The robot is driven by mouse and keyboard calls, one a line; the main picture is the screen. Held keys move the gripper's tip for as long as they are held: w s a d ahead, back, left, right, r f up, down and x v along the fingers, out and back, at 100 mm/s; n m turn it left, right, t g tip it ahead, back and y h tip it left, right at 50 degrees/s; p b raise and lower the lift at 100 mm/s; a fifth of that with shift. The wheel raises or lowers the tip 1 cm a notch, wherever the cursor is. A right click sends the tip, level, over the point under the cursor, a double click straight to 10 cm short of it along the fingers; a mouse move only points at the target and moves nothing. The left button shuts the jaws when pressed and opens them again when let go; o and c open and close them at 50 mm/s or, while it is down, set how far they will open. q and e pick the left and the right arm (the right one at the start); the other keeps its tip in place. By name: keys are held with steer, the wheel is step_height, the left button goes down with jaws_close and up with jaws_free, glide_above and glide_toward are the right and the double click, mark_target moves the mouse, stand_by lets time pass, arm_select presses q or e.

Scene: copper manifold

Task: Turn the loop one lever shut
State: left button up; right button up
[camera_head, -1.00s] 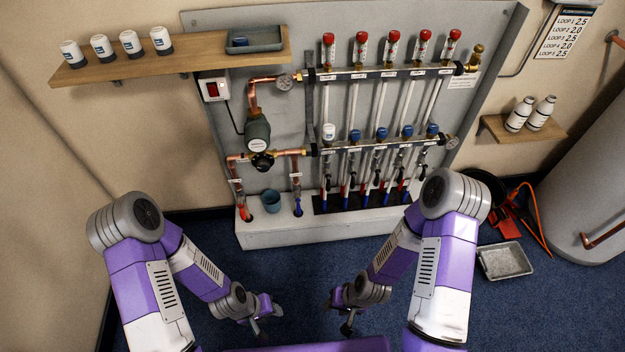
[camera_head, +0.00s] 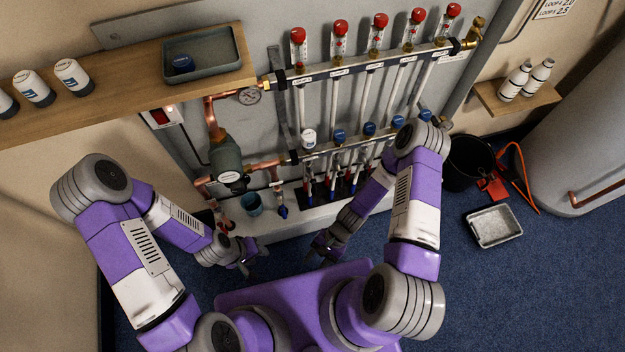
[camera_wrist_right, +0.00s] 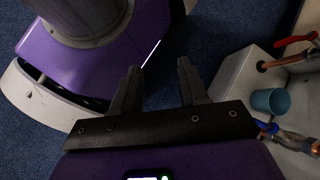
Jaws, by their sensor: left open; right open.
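The manifold has an upper rail (camera_head: 375,62) with red-capped flow gauges and a lower rail (camera_head: 350,142). The leftmost loop has a red-capped gauge (camera_head: 298,42) above and a white cap (camera_head: 308,138) below, unlike the blue caps beside it. The small loop levers hang below the lower rail. Their exact angles are too small to tell, and my right arm hides part of the row. My left gripper (camera_head: 250,264) is open and empty, low in front of the white base. My right gripper (camera_head: 322,248) is open and empty, also before the base. It shows in the wrist view (camera_wrist_right: 158,80).
A teal cup (camera_head: 251,204) stands on the white base near a blue-handled valve (camera_head: 282,211). A pump (camera_head: 226,160) is left of the rails. A wooden shelf (camera_head: 110,88) with a tray (camera_head: 203,54) juts out at upper left. A black bucket (camera_head: 468,163) and metal tray (camera_head: 494,227) lie right.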

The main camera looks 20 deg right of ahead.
mark_target(315, 190)
steer(key=w+a+r+m+t+y+p, duration=0.1)
steer(key=w+a+m+t+y+p, duration=0.3)
steer(key=w+m+t+y, duration=0.55)
steer(key=w+d+f+m+t+h+p, duration=0.2)
steer(key=w+d+f+m+t+h, duration=0.1)
steer(key=w+d+m+t+h, duration=0.8)
steer(key=w+m, duration=0.1)
steer(key=w+m+b, duration=0.1)
steer(key=w+m+h, duration=0.1)
steer(key=w, duration=0.1)
steer(key=shift+a+r+t+b, duration=0.2)
steer(key=shift+a+t+b, duration=0.05)
steer(key=shift+t+b, duration=0.1)
steer(key=shift+w+a, duration=0.15)
steer(key=shift+w, duration=0.35)
jaws_close()
